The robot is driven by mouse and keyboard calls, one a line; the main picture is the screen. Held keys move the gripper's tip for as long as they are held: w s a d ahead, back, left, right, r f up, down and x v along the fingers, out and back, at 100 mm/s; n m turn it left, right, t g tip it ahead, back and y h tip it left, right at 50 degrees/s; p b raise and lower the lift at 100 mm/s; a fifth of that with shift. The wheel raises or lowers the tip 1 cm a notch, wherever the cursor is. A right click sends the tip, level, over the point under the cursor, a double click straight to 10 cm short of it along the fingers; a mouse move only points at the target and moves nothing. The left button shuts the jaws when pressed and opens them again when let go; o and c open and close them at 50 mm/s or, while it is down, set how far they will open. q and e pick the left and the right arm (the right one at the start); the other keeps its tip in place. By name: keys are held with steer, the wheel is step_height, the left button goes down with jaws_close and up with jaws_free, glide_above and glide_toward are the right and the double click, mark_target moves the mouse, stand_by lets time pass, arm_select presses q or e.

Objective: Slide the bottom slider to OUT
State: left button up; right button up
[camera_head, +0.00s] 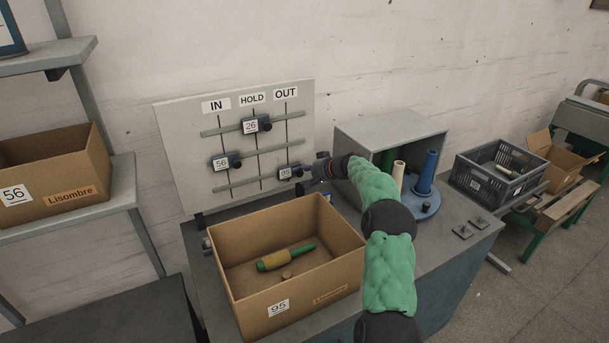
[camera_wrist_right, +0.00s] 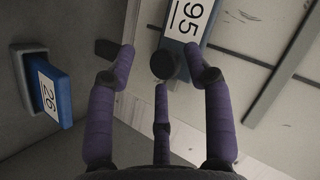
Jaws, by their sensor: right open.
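The bottom slider (camera_head: 285,173), a blue block with a white 95 label and a black knob, sits on the lowest rail of the board, at the OUT line. In the right wrist view the 95 slider (camera_wrist_right: 190,22) is at the top, its knob between the spread purple fingers. My right gripper (camera_head: 310,170) is open just right of the slider in the head view; its fingertips (camera_wrist_right: 160,76) are around the knob, and contact cannot be told. The head view partly hides the slider's right side behind the gripper. My left gripper is not in view.
Slider 26 (camera_head: 250,126) is on the top rail at HOLD; slider 56 (camera_head: 221,163) is on the middle rail at IN. A cardboard box marked 95 (camera_head: 242,300) stands below the board. A grey open housing (camera_head: 385,130) with a blue spindle (camera_head: 429,172) is to the right.

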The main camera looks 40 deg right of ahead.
steer(key=shift+r, duration=0.1)
steer(key=v, duration=1.1)
steer(key=shift+s, duration=0.45)
steer(key=shift+d, duration=0.1)
